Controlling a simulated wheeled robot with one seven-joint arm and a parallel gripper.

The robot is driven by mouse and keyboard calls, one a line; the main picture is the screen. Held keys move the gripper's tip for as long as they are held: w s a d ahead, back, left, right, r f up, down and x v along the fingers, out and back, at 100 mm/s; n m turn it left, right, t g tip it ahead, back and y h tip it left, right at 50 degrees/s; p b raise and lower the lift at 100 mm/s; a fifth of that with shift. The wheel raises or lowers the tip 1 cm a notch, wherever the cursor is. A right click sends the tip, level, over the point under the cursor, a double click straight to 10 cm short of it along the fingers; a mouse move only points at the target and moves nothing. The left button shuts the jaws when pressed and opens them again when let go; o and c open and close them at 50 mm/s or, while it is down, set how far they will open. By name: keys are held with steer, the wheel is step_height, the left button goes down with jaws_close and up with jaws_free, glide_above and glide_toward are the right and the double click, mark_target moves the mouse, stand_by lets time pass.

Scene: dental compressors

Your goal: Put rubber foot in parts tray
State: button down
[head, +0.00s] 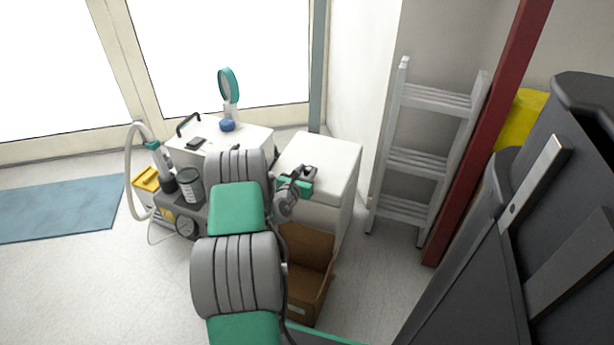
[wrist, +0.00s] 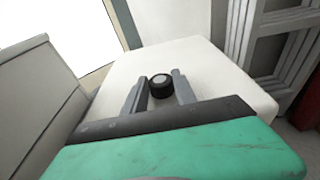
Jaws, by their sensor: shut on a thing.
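The rubber foot (wrist: 160,86) is a small black cylinder with a grey end face, held between the two grey fingers in the wrist view. My gripper (wrist: 161,87) is shut on it, over the white top of a cabinet. In the head view my gripper (head: 309,171) is above the near part of that cabinet top; I cannot make out the foot clearly there. Whether the foot touches the cabinet top, I cannot tell. I cannot pick out a parts tray in either view.
The white cabinet (head: 328,156) has a mostly bare top. An open cardboard box (head: 308,270) stands on the floor before it. Left are a compressor with a dark canister (head: 189,185) and a white unit (head: 254,138). A ladder (head: 416,160) and red post (head: 490,130) stand right.

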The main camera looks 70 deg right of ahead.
steer(key=c, duration=1)
jaws_free()
